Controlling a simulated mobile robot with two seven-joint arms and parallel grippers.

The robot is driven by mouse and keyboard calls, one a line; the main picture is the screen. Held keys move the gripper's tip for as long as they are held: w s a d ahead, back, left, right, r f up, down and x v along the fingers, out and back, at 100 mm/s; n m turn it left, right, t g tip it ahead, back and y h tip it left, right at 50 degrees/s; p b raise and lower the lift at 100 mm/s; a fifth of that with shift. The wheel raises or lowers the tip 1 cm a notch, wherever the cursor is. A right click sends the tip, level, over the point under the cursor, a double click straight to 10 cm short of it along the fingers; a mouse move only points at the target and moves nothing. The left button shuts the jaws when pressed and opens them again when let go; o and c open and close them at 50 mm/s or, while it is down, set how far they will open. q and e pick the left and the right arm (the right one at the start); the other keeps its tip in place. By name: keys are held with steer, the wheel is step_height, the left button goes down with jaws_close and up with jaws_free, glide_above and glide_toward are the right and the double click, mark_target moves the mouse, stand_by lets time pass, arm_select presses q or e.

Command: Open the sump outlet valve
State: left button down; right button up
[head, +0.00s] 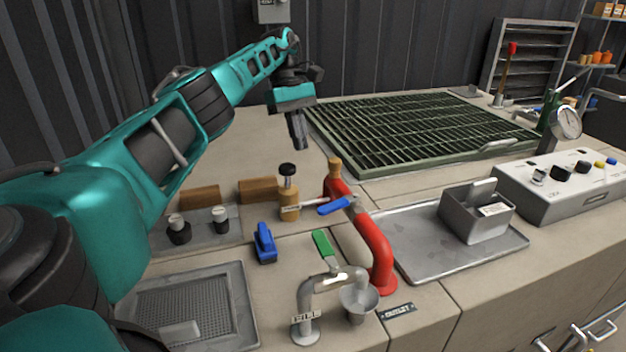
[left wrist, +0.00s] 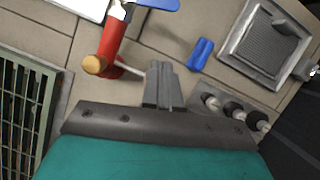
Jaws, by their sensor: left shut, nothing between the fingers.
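A red pipe (head: 372,240) rises from the counter, bends over and runs back to a tan end cap (head: 335,166). A blue lever (head: 337,205) sits on it and points left, roughly crosswise to the pipe. A small label, hard to read, lies near the pipe's foot. In the left wrist view the red pipe (left wrist: 112,40) and the blue lever (left wrist: 160,4) show at the top, the lever cut off by the edge. My left gripper (head: 299,143) is shut and empty, above the counter behind the pipe, apart from the lever; its fingers (left wrist: 161,84) show in the wrist view. My right gripper is not seen.
A brass fitting with a black knob (head: 288,172) stands left of the pipe. A grey fill pipe (head: 320,285) with a green lever (head: 324,247) and a blue block (head: 265,244) are nearer. A green grate (head: 420,130) lies behind; a metal tray (head: 430,262) is right.

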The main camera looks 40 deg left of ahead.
mark_target(339, 204)
arm_select(q)
steer(key=s+d+f, duration=0.1)
steer(key=d+f, duration=0.6)
steer(key=f, duration=0.2)
steer(key=shift+s+d, duration=0.15)
steer(key=shift+s, duration=0.1)
